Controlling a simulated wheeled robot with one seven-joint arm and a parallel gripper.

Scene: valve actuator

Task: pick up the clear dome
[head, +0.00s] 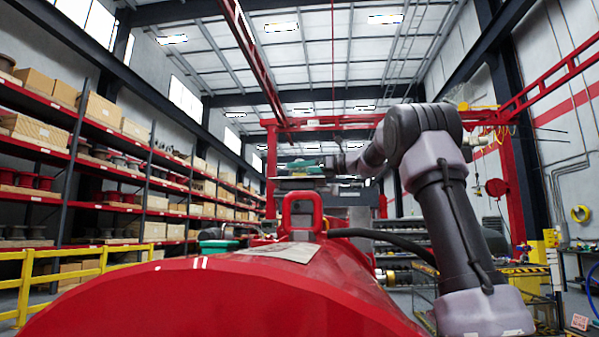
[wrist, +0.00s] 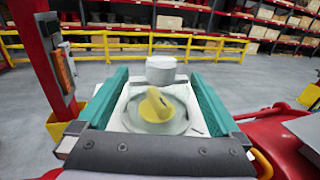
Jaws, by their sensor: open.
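In the wrist view, a clear dome (wrist: 181,119) appears as a round translucent shape over a yellow indicator (wrist: 157,103). It sits on a pale, flat surface. The dome's edge is faint and its exact outline is hard to tell. My gripper (wrist: 157,76) is open, with one teal finger on each side of the dome in the picture. Nothing is held between them. I cannot tell how far the fingers are above the dome. In the head view, my gripper (head: 300,165) shows small beyond the red body, and I cannot make out the dome.
A red post (wrist: 47,60) rises at the left. A yellow railing (wrist: 225,46) and shelves lie behind. In the head view, a large red body (head: 200,295) with a red handle (head: 302,197) fills the foreground.

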